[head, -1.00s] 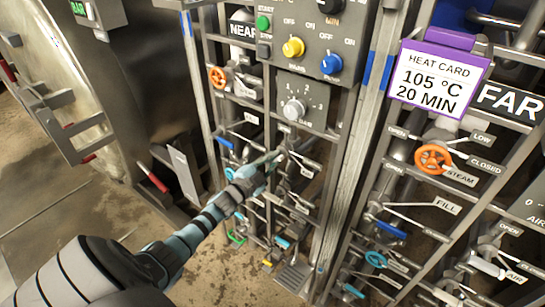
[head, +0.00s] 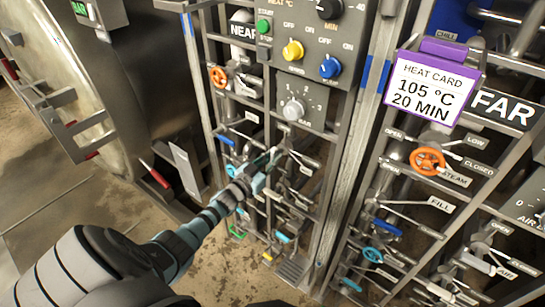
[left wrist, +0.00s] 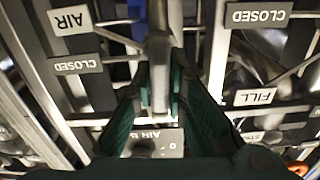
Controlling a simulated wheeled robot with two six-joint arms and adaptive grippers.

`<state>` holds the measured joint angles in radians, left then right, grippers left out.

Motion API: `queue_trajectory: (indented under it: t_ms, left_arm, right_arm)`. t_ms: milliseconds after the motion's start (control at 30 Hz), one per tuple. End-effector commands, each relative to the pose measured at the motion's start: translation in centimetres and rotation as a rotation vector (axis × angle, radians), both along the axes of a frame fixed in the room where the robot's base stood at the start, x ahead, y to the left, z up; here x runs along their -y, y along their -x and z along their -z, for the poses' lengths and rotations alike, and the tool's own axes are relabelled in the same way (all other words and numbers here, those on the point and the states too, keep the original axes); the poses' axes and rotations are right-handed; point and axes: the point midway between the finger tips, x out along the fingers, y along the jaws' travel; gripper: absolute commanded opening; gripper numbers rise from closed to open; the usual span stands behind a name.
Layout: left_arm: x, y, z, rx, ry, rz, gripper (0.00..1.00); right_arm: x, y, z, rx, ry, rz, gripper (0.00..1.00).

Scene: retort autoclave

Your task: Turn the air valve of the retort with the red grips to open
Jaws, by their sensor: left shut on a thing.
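My left gripper (head: 272,160) is at the middle of the NEAR valve rack, below the grey dial. In the left wrist view its two green fingers (left wrist: 160,102) are shut on a grey metal lever (left wrist: 159,62). The AIR label (left wrist: 69,19) and a CLOSED label (left wrist: 75,64) are left of the lever there. The lever's pivot is hard to make out. My right gripper is out of view.
The FAR rack stands to the right with its FAR sign (head: 503,107), an orange wheel (head: 428,160) and a purple heat card (head: 432,84). The NEAR sign (head: 243,29) tops the other rack, crowded with levers and bars. Open floor (head: 85,215) lies left.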

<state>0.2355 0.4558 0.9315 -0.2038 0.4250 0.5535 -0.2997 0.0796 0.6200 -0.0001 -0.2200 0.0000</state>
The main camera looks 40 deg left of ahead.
Motion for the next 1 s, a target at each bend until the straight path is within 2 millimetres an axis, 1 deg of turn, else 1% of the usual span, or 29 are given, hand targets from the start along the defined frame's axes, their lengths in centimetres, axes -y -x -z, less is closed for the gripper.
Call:
queue_trajectory:
  t_ms: [33, 300, 733, 767, 800, 867, 1000]
  left_arm:
    - [0.0, -0.15, -0.4, 0.007, 0.018, 0.002, 0.0]
    - [-0.02, -0.15, -0.34, 0.009, 0.086, 0.002, 0.0]
    - [0.0, -0.15, -0.33, 0.009, 0.095, 0.002, 0.0]
    - [0.0, -0.15, -0.33, 0.009, 0.094, 0.002, 0.17]
    - [0.0, -0.14, -0.3, 0.009, 0.094, 0.002, 0.24]
    - [-0.01, -0.11, -0.25, 0.007, 0.094, 0.0, 0.33]
    - [-0.03, -0.06, -0.15, 0.005, 0.093, 0.0, 0.33]
  right_arm:
    - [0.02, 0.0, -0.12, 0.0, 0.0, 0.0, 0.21]
    - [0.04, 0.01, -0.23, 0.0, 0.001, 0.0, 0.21]
    - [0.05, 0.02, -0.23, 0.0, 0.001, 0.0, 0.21]
    - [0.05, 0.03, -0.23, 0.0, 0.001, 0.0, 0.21]
    - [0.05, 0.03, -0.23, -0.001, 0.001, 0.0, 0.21]
    - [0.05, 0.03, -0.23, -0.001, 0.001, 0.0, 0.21]
    - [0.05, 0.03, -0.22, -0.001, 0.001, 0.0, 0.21]
